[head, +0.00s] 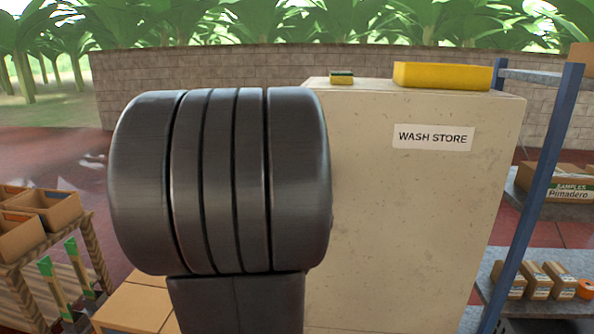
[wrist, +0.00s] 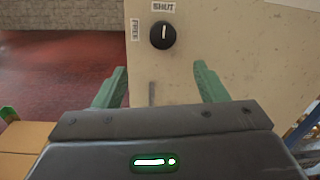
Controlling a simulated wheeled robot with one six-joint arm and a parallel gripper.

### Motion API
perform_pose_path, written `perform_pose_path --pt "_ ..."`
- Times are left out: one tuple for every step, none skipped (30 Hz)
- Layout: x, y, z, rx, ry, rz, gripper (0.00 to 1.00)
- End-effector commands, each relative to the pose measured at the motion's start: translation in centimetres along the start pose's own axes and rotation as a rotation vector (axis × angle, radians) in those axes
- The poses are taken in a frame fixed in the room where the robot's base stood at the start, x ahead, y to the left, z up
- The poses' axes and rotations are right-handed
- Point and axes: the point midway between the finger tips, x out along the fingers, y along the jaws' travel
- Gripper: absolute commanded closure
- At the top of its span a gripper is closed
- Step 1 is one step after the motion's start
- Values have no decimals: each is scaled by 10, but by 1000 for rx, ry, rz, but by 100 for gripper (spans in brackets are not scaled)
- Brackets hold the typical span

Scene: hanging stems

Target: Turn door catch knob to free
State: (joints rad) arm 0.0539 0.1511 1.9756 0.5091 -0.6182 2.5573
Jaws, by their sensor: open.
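A round black door catch knob (wrist: 162,35) is on the beige cabinet front in the wrist view. Its white pointer line stands upright, toward the SHUT label (wrist: 163,6) above it. A FREE label (wrist: 135,29) is to its left, turned sideways. My gripper (wrist: 160,82) is open, with its two green fingers apart and nothing between them. The knob appears beyond the fingertips, roughly centred between them and higher in the picture. In the head view my dark arm hides the knob and the gripper. The cabinet (head: 420,220) there bears a WASH STORE sign (head: 433,137).
A yellow block (head: 442,76) and a small green-and-yellow sponge (head: 341,77) lie on the cabinet top. A blue-post shelf (head: 545,160) with boxes stands at the right. Another rack with cardboard boxes (head: 45,210) is at the left. Red floor lies open left of the cabinet.

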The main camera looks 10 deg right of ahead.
Motion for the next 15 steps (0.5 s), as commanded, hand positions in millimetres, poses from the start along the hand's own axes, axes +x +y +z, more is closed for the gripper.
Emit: perform_pose_path --pt "2 0 0 -1 1 -1 34" --pt "4 0 0 -1 1 -1 34" --pt "7 0 0 -1 1 -1 34" --pt "10 0 1 -1 1 -1 34" --pt "14 -1 1 0 1 -2 34" --pt "19 -1 0 0 2 -2 34" --pt "23 -1 0 -1 2 -2 34" --pt "27 -1 0 -2 2 -1 34" --pt "34 0 1 -1 2 -1 34" --pt "39 0 1 0 2 -1 34" --pt "44 0 1 0 2 -1 34" --pt "50 0 1 -1 1 -1 34" --pt "55 -1 0 -1 2 -1 34" --pt "60 -1 1 -1 1 -2 34" --pt "66 -1 1 0 2 -2 34"
